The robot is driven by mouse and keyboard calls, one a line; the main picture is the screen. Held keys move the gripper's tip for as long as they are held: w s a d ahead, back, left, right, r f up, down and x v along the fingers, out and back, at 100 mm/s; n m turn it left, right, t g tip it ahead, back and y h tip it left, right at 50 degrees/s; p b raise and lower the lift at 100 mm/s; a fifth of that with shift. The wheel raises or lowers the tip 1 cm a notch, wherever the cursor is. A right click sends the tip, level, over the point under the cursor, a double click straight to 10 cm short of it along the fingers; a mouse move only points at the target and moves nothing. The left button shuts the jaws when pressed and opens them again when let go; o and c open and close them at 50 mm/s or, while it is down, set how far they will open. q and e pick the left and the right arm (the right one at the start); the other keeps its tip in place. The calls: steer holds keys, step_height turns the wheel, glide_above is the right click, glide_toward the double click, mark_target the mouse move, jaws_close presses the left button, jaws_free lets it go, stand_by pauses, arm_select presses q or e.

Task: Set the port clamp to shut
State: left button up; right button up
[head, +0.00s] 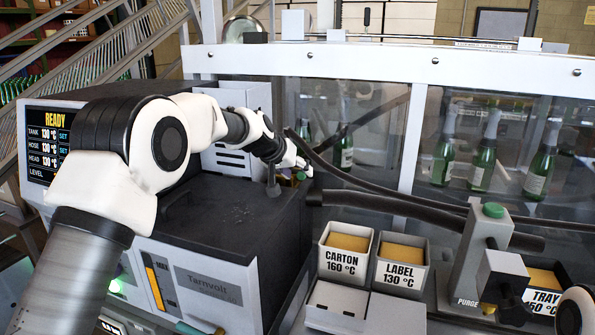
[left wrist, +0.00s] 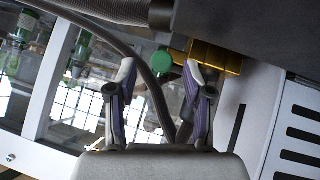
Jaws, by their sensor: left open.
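My left gripper (head: 297,160) reaches over the dark melter to its back right corner. In the left wrist view the left gripper (left wrist: 160,70) is open, its two fingers apart with nothing gripped. A green round knob (left wrist: 161,60) shows beyond and between the fingertips. A brass block (left wrist: 216,58) lies just beyond the right fingertip, under a dark housing. I cannot tell which of these is the port clamp, or how it is set. In the head view a small green part (head: 302,175) shows just under the gripper, mostly hidden. My right gripper is not in view.
Dark hoses (head: 385,190) run from beside the gripper to the right. The melter's display (head: 48,145) reads READY. Bins marked CARTON (head: 342,268) and LABEL (head: 399,276) stand in front, with a PURGE stand (head: 468,262) at right. Bottles (head: 485,152) stand behind a clear guard.

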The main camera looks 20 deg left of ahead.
arm_select(q)
steer(key=shift+w+a+f, duration=0.2)
steer(key=shift+w+f, duration=0.7)
steer(key=shift+w, duration=0.05)
steer(key=shift+s+d+r, duration=0.3)
steer(key=shift+s+r, duration=0.1)
steer(key=shift+s, duration=0.15)
steer(key=c, duration=0.4)
jaws_close()
steer(key=shift+a, duration=2.55)
steer(key=shift+d, duration=0.15)
